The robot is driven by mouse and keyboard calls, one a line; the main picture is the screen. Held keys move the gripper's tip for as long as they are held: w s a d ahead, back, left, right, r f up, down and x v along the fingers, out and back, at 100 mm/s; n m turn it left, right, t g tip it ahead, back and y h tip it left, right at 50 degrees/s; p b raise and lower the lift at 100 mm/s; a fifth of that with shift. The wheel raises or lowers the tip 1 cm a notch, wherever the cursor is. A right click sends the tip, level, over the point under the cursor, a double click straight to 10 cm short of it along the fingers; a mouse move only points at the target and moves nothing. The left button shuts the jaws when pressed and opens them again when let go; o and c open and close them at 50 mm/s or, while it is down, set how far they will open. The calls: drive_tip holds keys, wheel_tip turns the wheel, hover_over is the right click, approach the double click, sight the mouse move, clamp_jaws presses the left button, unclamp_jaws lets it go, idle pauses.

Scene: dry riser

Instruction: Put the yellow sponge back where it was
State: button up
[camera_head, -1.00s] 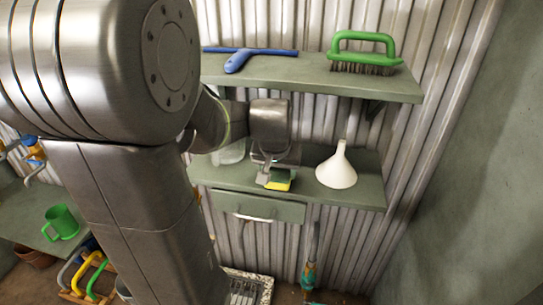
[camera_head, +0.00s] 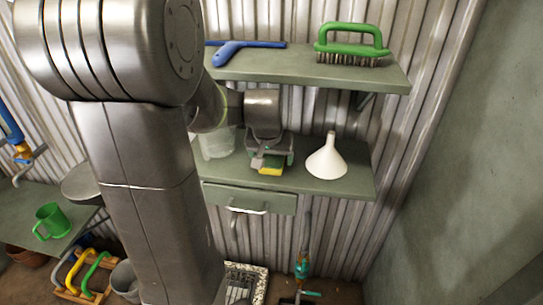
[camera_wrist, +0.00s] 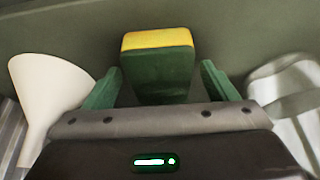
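The yellow sponge (camera_head: 271,171), with a dark green side, rests on the lower shelf (camera_head: 345,185), left of the white funnel. My gripper (camera_head: 271,160) is at the sponge, over the shelf. In the wrist view the sponge (camera_wrist: 158,68) stands between the two green fingers of my gripper (camera_wrist: 160,85). The fingers are spread, with a narrow gap showing on each side of the sponge. The sponge's underside is hidden.
The white funnel (camera_head: 327,160) stands close on the right, a clear jar (camera_head: 216,143) close on the left. Above, the upper shelf (camera_head: 300,72) holds a green brush (camera_head: 350,45) and a blue squeegee (camera_head: 240,48). A drawer (camera_head: 250,199) is below.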

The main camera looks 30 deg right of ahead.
drive_tip(key=shift+s+r, duration=0.1)
drive_tip(key=shift+r, duration=0.5)
drive_tip(key=v, duration=1.1)
drive_tip(key=shift+a, duration=0.2)
